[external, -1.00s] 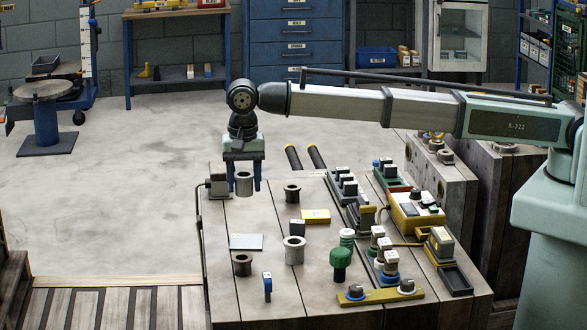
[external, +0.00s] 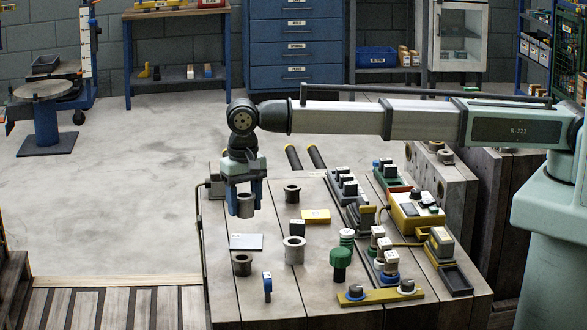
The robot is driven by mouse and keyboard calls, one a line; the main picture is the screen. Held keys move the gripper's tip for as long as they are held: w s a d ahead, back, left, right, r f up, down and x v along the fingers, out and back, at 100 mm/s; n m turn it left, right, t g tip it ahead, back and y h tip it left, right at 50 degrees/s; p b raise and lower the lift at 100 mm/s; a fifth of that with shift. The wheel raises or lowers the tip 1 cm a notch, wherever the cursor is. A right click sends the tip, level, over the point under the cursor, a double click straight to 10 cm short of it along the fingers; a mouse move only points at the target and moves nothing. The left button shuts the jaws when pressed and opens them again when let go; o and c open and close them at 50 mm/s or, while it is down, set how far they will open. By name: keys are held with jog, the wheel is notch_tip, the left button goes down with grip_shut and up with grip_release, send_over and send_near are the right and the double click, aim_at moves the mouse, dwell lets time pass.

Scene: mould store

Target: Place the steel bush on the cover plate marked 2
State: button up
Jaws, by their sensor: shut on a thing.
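My gripper (external: 245,207) is shut on a grey steel bush (external: 245,206), held upright with a finger at each side. It hangs above the left part of the table, behind and above a thin light-grey plate (external: 246,242). A gap shows between the bush and this plate. A flat yellow plate (external: 316,216) lies farther right. Marks on both plates are too small to read, so I cannot tell which is marked 2.
Other flanged bushes stand on the table (external: 262,300): one at the back (external: 292,193), a bright one (external: 294,250) and a dark one (external: 242,264) near the grey plate. Fixtures crowd the right.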

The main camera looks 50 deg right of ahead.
aim_at(246, 241)
jog(key=shift+f, duration=3.25)
jog(key=o, duration=1.3)
jog(key=shift+f, duration=0.15)
notch_tip(246, 241, up, 12)
jog(key=shift+r, duration=0.2)
